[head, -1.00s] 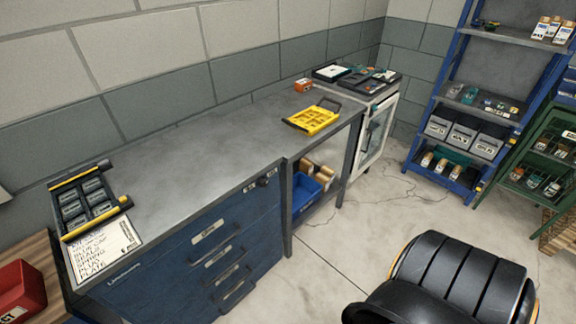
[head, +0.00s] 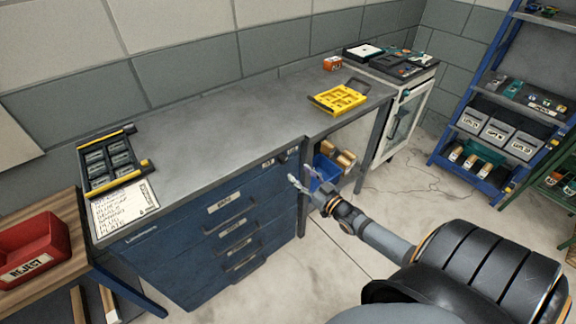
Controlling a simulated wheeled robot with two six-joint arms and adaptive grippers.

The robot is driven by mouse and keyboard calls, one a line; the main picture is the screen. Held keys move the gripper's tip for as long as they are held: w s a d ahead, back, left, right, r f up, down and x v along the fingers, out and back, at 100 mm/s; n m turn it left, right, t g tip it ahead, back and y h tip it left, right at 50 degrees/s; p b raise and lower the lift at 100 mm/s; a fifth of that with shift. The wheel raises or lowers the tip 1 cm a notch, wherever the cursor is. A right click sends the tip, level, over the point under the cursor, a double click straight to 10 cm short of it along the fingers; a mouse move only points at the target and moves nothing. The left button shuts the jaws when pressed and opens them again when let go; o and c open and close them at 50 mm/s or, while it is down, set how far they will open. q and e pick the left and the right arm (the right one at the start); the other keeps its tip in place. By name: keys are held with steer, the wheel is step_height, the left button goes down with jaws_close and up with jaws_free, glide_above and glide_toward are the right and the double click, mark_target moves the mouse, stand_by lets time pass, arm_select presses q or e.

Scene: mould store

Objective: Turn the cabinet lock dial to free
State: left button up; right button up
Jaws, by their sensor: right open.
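The lock dial (head: 282,158) is a small dark knob at the top right of the blue drawer cabinet (head: 170,255). A small pale label sits on each side of it; their words and the dial's pointing are too small to read. My right gripper (head: 303,178) is open and empty, in front of the cabinet's right edge. In the picture it is just below and right of the dial, apart from it. My left gripper is not in view.
The grey worktop (head: 210,130) overhangs the cabinet and carries a black tray of grey blocks (head: 110,160), a written card (head: 122,210) and a yellow tray (head: 340,98). A blue bin (head: 325,168) stands under the bench to the right. A red reject bin (head: 35,245) is at left.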

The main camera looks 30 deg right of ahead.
mark_target(285, 161)
steer(key=w+b, duration=0.1)
steer(key=w, duration=0.1)
steer(key=w+b, duration=0.1)
steer(key=w, duration=0.1)
steer(key=w+b, duration=0.1)
steer(key=w, duration=0.1)
steer(key=shift+w+a+f, duration=0.25)
steer(key=shift+w+f, duration=0.05)
steer(key=shift+w, duration=0.1)
steer(key=shift+w+r, duration=0.2)
steer(key=shift+w, duration=0.25)
jaws_close()
